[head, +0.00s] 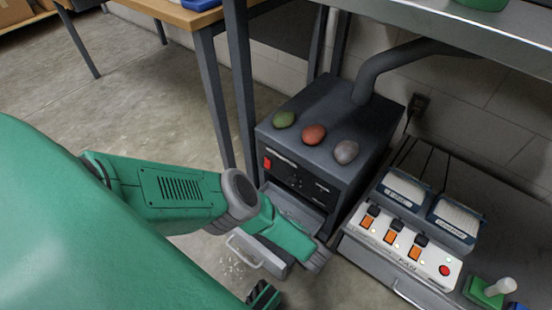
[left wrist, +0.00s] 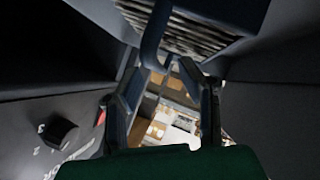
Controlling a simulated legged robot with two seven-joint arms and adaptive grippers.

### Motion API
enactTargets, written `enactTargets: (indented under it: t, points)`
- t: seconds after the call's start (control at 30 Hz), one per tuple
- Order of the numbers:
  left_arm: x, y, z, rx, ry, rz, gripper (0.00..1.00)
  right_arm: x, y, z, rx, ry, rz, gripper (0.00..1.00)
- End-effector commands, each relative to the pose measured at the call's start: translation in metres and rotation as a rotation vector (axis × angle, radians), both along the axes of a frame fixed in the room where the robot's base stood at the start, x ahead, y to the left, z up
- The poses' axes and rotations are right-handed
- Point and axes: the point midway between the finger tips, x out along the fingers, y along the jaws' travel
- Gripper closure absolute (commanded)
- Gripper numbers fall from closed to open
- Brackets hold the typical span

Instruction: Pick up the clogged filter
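A pleated filter (left wrist: 180,32) with a grey, dusty-looking face shows at the top of the left wrist view, with a blue-grey curved bar (left wrist: 154,40) in front of it. The two fingers of my left gripper (left wrist: 166,85) stand apart, with a gap between them. The curved bar lies just beyond that gap; I cannot tell whether a finger touches it. In the head view, my left arm reaches low to the front of the dark grey box (head: 335,130), and its fingertips are hidden there.
Green, red and grey rounded lumps (head: 314,135) lie on the box. An open panel with a pale handle (head: 258,252) is near my arm, with crumbs on the floor. A switch panel (head: 408,245) stands right. A metal shelf (head: 450,28) overhangs; table legs stand behind.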

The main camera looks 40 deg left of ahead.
Motion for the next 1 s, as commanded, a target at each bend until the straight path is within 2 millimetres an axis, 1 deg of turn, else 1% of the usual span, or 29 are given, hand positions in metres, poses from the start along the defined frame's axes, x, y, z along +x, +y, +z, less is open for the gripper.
enactTargets:
  t: [0.03,0.1,0.33,0.37,0.4,0.43,0.47,0.83,0.93,1.0]
  points:
    - [0.003,0.008,-0.007,0.001,-0.001,0.002,0.67,0.0,0.0,-0.007,0.0,0.0,0.0,0.0]
    - [0.006,0.014,-0.011,0.0,-0.001,0.001,0.67,0.0,0.0,-0.01,0.0,0.0,0.0,0.0]
    - [0.008,0.016,-0.011,-0.001,-0.001,-0.001,0.67,0.0,0.0,-0.009,0.0,0.0,0.0,0.0]
    - [0.008,0.016,-0.01,-0.001,-0.001,-0.001,0.71,0.0,0.0,-0.009,0.0,0.0,0.0,0.0]
    - [0.008,0.016,-0.01,-0.001,-0.001,-0.001,0.85,0.0,0.0,-0.009,0.0,0.0,0.0,0.0]
    - [0.008,0.016,-0.01,-0.001,-0.001,-0.001,0.95,0.0,0.0,-0.009,0.0,0.0,0.0,0.0]
    - [0.008,0.016,-0.011,-0.001,-0.001,-0.001,1.0,0.0,0.0,-0.009,0.0,0.0,0.0,0.0]
    - [0.008,0.016,-0.009,-0.001,-0.001,0.0,1.0,0.0,0.0,-0.007,0.0,0.0,0.0,0.0]
    - [0.008,0.016,0.0,-0.001,-0.001,-0.002,1.0,0.0,0.0,0.0,0.0,0.0,0.0,0.0]
    - [0.008,0.016,0.011,-0.002,-0.001,-0.001,1.0,0.0,0.0,0.009,0.0,0.0,0.0,0.0]
